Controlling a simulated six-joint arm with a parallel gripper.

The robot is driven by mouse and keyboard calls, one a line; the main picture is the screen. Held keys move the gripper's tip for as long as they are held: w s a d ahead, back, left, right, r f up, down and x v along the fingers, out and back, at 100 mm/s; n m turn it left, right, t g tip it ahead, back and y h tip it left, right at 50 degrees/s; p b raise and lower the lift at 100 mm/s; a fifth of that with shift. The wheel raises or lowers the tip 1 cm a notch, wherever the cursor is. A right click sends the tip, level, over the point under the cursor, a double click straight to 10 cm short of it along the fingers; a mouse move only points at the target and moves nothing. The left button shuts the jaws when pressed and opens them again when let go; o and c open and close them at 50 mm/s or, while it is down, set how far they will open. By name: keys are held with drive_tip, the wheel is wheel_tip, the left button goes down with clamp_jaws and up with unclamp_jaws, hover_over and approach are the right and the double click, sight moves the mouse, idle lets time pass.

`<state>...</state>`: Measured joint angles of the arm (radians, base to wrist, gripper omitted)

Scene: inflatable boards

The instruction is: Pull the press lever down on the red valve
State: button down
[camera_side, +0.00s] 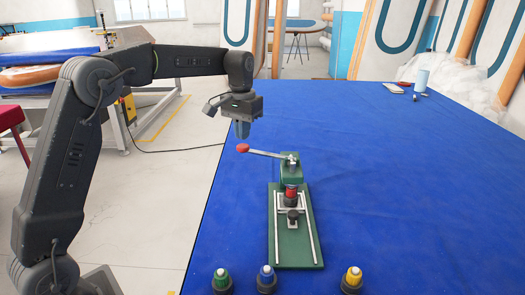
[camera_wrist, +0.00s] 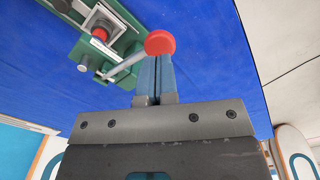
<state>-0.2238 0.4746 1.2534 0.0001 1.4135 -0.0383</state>
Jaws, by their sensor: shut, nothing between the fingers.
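The green press (camera_side: 282,228) stands on the blue table. Its lever (camera_side: 265,153) is a metal rod with a red knob (camera_side: 242,148) at the left end, and the rod is close to level, with the knob end slightly higher. The red valve (camera_side: 291,192) sits in the press under the head; its red top also shows in the wrist view (camera_wrist: 100,34). My gripper (camera_side: 242,130) is shut and empty, pointing down just above the knob. In the wrist view the knob (camera_wrist: 160,43) lies at the fingertips; whether they touch cannot be told.
Valves with a green cap (camera_side: 221,280), a blue cap (camera_side: 266,278) and a yellow cap (camera_side: 352,280) stand along the near table edge. A light blue cup (camera_side: 421,80) and small items lie at the far right. The table right of the press is clear.

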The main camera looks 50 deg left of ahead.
drive_tip(key=shift+r, duration=1.45)
drive_tip(key=shift+s+d+r, duration=0.1)
drive_tip(key=shift+r, duration=0.05)
drive_tip(key=s+d+r+m+t, duration=0.1)
drive_tip(key=s+d+r+t, duration=0.1)
drive_tip(key=s+d, duration=0.35)
drive_tip(key=s+d+r+m+t, duration=0.1)
drive_tip(key=s+d, duration=0.1)
drive_tip(key=s, duration=0.7)
drive_tip(key=s+d+f+t, duration=0.1)
drive_tip(key=s+f, duration=0.2)
drive_tip(key=s, duration=0.4)
drive_tip(key=s+d+f+m+t, duration=0.1)
drive_tip(key=s+d+f, duration=0.1)
drive_tip(key=s, duration=0.5)
drive_tip(key=shift+d+f+t, duration=0.2)
drive_tip(key=shift+f+t, duration=0.1)
drive_tip(key=shift+f, duration=0.6)
